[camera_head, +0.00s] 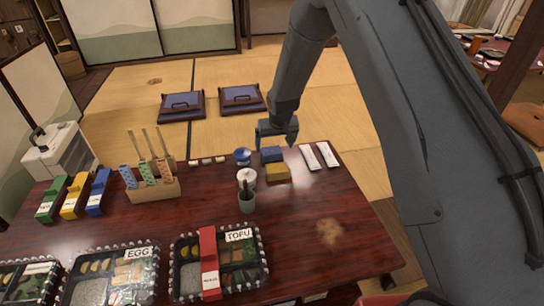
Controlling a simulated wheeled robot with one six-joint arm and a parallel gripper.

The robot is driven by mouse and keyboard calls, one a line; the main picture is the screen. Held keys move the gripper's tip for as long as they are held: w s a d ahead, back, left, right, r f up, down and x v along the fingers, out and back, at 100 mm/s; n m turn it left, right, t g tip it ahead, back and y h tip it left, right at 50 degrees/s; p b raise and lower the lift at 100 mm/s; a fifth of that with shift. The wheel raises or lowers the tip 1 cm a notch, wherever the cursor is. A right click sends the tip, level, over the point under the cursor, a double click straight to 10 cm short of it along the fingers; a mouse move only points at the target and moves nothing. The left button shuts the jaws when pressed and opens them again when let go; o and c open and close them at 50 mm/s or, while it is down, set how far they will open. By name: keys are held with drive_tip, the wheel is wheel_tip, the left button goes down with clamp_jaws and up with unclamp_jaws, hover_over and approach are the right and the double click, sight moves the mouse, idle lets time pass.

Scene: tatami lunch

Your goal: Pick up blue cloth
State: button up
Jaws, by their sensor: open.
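The blue cloth (272,155) looks like a small folded block. It lies near the far edge of the dark table, just behind a yellow folded cloth (278,173). My gripper (277,142) points down at the far side of the blue cloth, with its two fingers spread apart left and right. The fingers hold nothing that I can see. I cannot tell how high the fingertips are above the table or whether they touch the cloth.
A blue bowl (242,155), a white lidded jar (246,178) and a grey-green cup (247,202) stand left of the cloths. White paper packets (320,156) lie to the right. Bento boxes (238,270) line the front. The table's right side (345,205) is mostly clear.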

sight(272, 151)
drive_tip(key=x, duration=0.1)
drive_tip(key=b+x, duration=0.1)
drive_tip(key=x, duration=0.1)
drive_tip(key=b+x, duration=0.1)
drive_tip(key=x, duration=0.1)
drive_tip(key=shift+a, duration=0.3)
drive_tip(key=shift+r, duration=0.1)
drive_tip(key=c, duration=1.1)
wheel_tip(272, 151, up, 10)
drive_tip(key=p, duration=0.3)
drive_tip(key=shift+c, duration=0.2)
